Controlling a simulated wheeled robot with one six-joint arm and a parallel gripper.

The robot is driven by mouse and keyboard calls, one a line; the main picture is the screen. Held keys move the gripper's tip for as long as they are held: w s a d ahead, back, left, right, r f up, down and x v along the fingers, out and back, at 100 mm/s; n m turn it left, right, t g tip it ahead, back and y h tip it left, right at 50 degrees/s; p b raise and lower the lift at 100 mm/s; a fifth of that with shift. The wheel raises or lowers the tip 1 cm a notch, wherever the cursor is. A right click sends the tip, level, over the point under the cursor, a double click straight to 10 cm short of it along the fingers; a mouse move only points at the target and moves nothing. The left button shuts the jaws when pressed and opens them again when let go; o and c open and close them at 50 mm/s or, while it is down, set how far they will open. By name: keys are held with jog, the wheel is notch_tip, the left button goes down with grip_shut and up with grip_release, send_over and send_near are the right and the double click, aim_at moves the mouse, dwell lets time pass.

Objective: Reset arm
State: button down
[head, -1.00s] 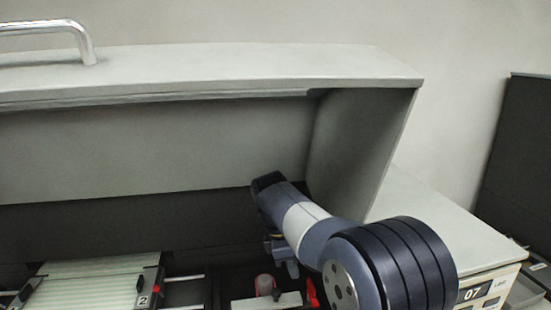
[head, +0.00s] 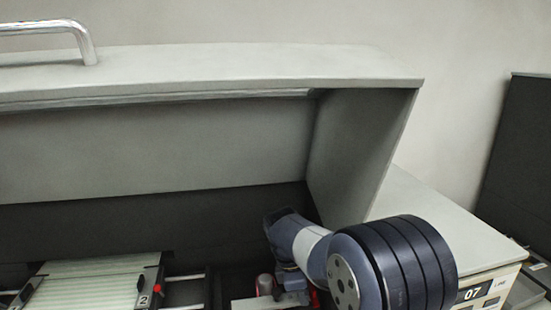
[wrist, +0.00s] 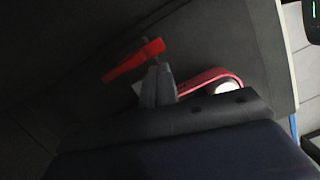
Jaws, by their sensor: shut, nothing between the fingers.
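My gripper (wrist: 158,86) shows in the wrist view as two grey fingers close together, shut with nothing between them. A red lever-like part (wrist: 134,60) shows just beyond the fingertips; I cannot tell whether they touch. A pink-red rounded part with a white end (wrist: 212,78) is right of the fingers. In the head view my arm reaches in under the raised grey cover (head: 200,85), and the fingertips are hidden behind my own arm. A red cylinder (head: 264,284) stands beside the wrist, above a pale block (head: 262,303).
A striped card tray with a tab marked 2 (head: 95,283) sits on rails at the lower left. The cover's side wall (head: 360,150) stands close behind my arm. A pale cabinet marked 07 (head: 440,225) is on the right. A dark panel (head: 520,160) stands at far right.

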jog(key=shift+w, duration=0.1)
jog(key=shift+w+a+r+p, duration=0.15)
jog(key=shift+w+a+p, duration=0.05)
jog(key=shift+w+p, duration=0.3)
jog(key=b+v, duration=0.2)
jog(key=v, duration=0.9)
jog(key=p+x, duration=0.2)
jog(key=x, duration=0.8)
jog(key=shift+w+f, duration=0.15)
jog(key=shift+f, duration=0.2)
jog(key=shift+s+f+m+b, duration=0.3)
jog(key=shift+s+b, duration=0.25)
jog(key=shift+b, duration=0.25)
jog(key=shift+w+a+f+m+g, duration=0.15)
jog(key=shift+w+m+g, duration=0.25)
jog(key=shift+m, duration=0.5)
jog(key=shift+w+a+m, duration=0.15)
jog(key=shift+w+m, duration=0.2)
jog(key=shift+m, duration=0.75)
jog(key=shift+r, duration=0.2)
jog(key=shift+a+r, duration=0.1)
jog(key=shift+r, duration=0.15)
